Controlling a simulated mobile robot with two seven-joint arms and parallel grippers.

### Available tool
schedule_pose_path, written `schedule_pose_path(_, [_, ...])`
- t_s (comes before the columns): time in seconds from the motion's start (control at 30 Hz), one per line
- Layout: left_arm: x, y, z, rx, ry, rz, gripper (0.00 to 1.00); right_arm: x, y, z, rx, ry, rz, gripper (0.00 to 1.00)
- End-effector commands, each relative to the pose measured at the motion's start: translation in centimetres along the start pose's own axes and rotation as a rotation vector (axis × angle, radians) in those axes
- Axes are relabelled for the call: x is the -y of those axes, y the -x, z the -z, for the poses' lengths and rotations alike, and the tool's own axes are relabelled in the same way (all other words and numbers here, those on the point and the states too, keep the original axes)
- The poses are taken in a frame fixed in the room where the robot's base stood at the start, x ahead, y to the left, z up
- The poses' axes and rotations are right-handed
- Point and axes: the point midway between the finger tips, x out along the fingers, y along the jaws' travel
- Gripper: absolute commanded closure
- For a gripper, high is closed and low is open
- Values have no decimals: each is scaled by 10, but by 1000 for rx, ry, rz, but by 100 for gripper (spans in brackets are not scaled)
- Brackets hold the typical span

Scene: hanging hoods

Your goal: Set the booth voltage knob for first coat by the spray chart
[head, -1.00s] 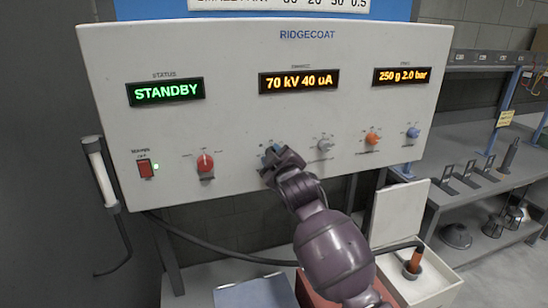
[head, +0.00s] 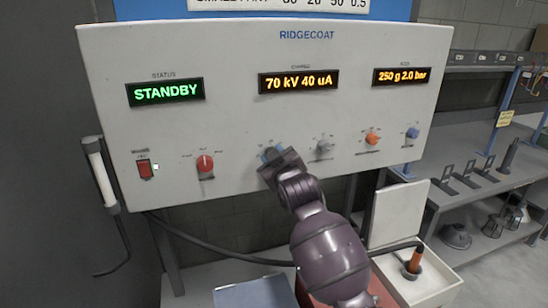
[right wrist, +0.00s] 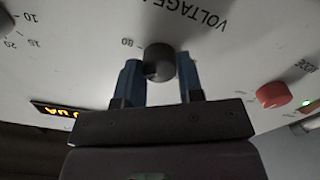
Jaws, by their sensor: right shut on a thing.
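The white RIDGECOAT panel (head: 230,120) carries the dark voltage knob (right wrist: 158,62), with VOLTAGE lettering and an 80 mark beside it in the right wrist view. My right gripper (head: 272,153) is at this knob, its blue fingers on both sides and shut on it. In the head view the gripper mostly hides the knob, and its pointer cannot be made out. The charge display (head: 299,80) reads 70 kV 40 uA. Only the bottom row of the spray chart (head: 280,4) shows, cut off at the top edge. My left gripper is not in view.
The status display (head: 166,92) reads STANDBY. A red knob (head: 205,163) sits left of my gripper; grey (head: 324,146), orange (head: 372,138) and blue (head: 412,133) knobs sit right. An open white box (head: 420,280) stands below, with grey shelving (head: 490,180) to the right.

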Motion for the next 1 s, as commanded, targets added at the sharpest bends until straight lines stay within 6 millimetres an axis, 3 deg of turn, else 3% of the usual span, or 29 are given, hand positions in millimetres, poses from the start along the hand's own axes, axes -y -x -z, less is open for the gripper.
schedule_pose_path(0.03, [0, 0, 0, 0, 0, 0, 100, 0, 0, -2, 3, 0, 1, 89])
schedule_pose_path(0.07, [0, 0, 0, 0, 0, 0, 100, 0, 0, -2, 4, 0, 1, 62])
schedule_pose_path(0.2, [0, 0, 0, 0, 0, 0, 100, 0, 0, -1, 3, 1, 1, 41])
schedule_pose_path(0.63, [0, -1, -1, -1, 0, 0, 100, 0, 7, -1, 0, 1, 0, 40])
schedule_pose_path(1.0, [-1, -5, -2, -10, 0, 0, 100, 0, 57, -2, 1, 1, -1, 40])
